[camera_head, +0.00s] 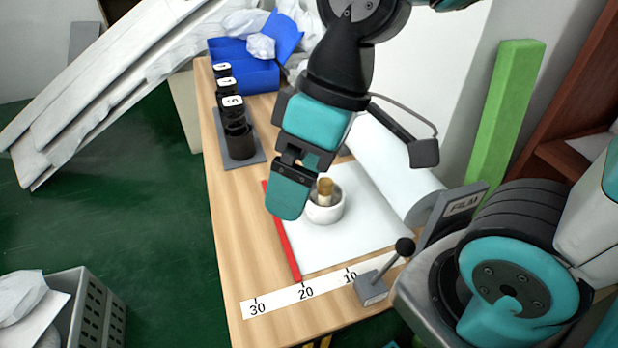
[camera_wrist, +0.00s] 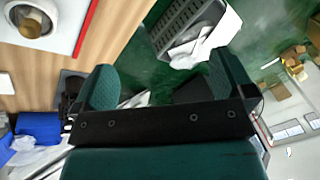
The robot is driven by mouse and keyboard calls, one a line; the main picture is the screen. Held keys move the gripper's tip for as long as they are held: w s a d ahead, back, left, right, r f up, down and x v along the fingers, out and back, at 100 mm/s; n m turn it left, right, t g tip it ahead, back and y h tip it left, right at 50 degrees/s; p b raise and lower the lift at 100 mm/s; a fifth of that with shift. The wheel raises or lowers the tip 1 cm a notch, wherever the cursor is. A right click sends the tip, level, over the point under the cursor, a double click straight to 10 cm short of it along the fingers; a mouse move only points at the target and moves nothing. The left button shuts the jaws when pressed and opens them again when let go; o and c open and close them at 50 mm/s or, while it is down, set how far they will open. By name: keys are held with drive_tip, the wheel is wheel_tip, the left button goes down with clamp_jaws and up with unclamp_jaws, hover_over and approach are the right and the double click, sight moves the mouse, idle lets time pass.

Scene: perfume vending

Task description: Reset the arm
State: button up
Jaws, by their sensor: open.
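My gripper (camera_head: 289,200) hangs over the wooden table (camera_head: 230,220) in the head view, overlapping the picture just left of a white round pot (camera_head: 323,212). In the wrist view my gripper (camera_wrist: 165,78) shows two teal fingers spread apart with nothing between them. The fingers point towards the green floor and a grey crate (camera_wrist: 190,25) beyond the table's edge. The pot, with a tan-topped piece in it, stands on a white sheet (camera_head: 365,240); it also shows at the top left of the wrist view (camera_wrist: 30,22), apart from the fingers.
Black numbered cylinders (camera_head: 232,105) stand on a grey tray at the table's left edge. A blue bin (camera_head: 240,70) is behind them. A film roll (camera_head: 385,180), a black-knobbed lever (camera_head: 372,290) and a red strip (camera_head: 283,240) lie around the sheet. A green post (camera_head: 505,110) rises at right.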

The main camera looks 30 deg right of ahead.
drive_tip(key=shift+s+a+r+m, duration=0.1)
drive_tip(key=shift+s+a+m, duration=0.1)
drive_tip(key=shift+s, duration=0.35)
drive_tip(key=shift+s+a+r+m, duration=0.1)
drive_tip(key=shift+s+a+m, duration=0.1)
drive_tip(key=shift+s, duration=0.35)
wheel_tip(320, 180, up, 5)
drive_tip(key=p, duration=0.5)
drive_tip(key=shift+r, duration=0.1)
